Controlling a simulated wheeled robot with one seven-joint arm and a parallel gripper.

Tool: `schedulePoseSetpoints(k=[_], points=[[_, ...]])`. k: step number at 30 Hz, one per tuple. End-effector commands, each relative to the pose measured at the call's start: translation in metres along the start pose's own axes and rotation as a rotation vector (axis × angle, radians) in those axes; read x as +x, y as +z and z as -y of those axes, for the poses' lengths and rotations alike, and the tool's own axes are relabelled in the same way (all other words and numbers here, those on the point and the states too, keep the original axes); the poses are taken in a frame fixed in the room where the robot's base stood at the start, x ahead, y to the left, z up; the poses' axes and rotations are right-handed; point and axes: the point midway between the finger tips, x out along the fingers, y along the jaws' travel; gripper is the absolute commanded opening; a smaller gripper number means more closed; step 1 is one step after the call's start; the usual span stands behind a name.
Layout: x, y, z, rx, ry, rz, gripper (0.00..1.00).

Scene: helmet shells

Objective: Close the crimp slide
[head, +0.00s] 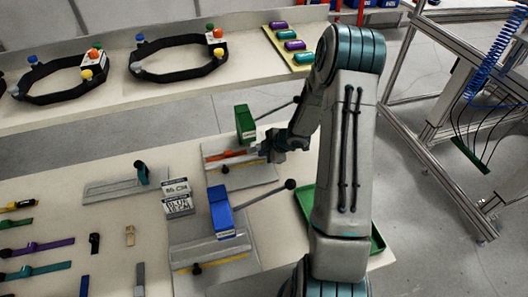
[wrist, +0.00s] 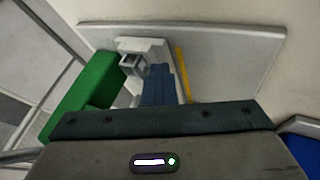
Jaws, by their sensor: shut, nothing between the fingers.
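A crimping station stands on the table in the head view, with a grey base plate (head: 262,178), a green block (head: 245,122) and a black-knobbed lever. An orange strip (head: 224,155) and a yellow strip lie on its plate. My gripper (head: 268,151) is over the right part of this plate, low and close to it. In the wrist view, the shut dark fingers (wrist: 158,82) are beside a pale metal block (wrist: 132,64), with the green block (wrist: 85,92) to the left and the yellow strip (wrist: 183,72) to the right. I cannot tell which part is the crimp slide, or whether the fingers touch the block.
A second station with a blue block (head: 221,210) and a black-knobbed lever (head: 290,185) stands nearer. A green tray (head: 378,240) is at right, partly behind my arm. Small coloured parts lie at left. Helmet rings (head: 178,75) rest on the rear table.

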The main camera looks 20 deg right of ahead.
Motion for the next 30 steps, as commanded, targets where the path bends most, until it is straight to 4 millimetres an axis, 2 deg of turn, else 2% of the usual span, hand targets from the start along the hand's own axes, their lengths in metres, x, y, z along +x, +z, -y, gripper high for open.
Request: schedulePoseSetpoints(k=[4,7,15,21,25,30], points=[[-0.008,0.001,-0.003,-0.002,0.005,0.002,0.00],[-0.023,0.000,-0.002,-0.001,0.005,0.003,0.00],[-0.085,-0.001,-0.002,-0.002,0.007,0.002,0.00],[-0.121,-0.001,0.000,-0.001,0.005,0.002,0.00],[-0.135,-0.001,0.001,-0.001,0.005,0.001,0.00],[-0.141,-0.001,0.002,-0.001,0.003,-0.001,0.00]])
